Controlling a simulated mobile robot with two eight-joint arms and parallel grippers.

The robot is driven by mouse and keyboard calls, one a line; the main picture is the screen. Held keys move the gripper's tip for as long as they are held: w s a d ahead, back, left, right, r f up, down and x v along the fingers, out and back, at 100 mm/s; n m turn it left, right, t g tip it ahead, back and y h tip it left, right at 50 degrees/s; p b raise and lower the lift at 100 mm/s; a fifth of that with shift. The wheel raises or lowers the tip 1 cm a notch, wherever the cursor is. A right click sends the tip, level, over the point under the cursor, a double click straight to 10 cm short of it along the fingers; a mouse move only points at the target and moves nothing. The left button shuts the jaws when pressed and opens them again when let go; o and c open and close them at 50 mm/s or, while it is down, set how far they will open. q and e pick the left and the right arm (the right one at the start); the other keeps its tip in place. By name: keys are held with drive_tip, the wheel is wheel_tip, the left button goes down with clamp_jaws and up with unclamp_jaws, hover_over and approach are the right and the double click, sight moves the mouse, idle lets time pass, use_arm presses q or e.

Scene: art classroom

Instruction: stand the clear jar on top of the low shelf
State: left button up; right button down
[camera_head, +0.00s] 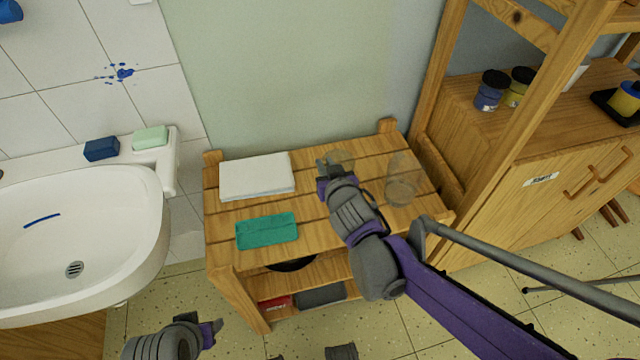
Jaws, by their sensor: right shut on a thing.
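The low wooden shelf (222,244) stands against the wall, with a slatted top. My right gripper (331,172) is over the back middle of that top, shut on a clear jar (343,158). The gripper hides much of this jar, and I cannot tell whether its base touches the slats. A second clear glass vessel (402,180) stands upright at the right end of the top, apart from the gripper. My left gripper (215,328) is low at the bottom left, in front of the shelf and away from it; its jaw opening is unclear.
A folded white cloth (257,176) and a teal cloth (266,231) lie on the shelf top's left half. A white sink (150,240) is at left. A wooden cabinet (560,150) with paint jars (491,90) is at right. Dark items sit on the lower shelf.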

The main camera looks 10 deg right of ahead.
wheel_tip(320, 180, down, 3)
drive_tip(key=shift+s+f+b, duration=0.1)
drive_tip(key=shift+f+b, duration=0.1)
drive_tip(key=shift+b, duration=0.3)
drive_tip(key=shift+f+b, duration=0.85)
drive_tip(key=shift+f, duration=1.4)
use_arm(q)
wheel_tip(320, 180, down, 4)
drive_tip(key=shift+w+r, duration=0.1)
drive_tip(key=shift+r, duration=0.05)
use_arm(e)
drive_tip(key=c, duration=0.8)
unclamp_jaws()
drive_tip(key=shift+c, duration=0.2)
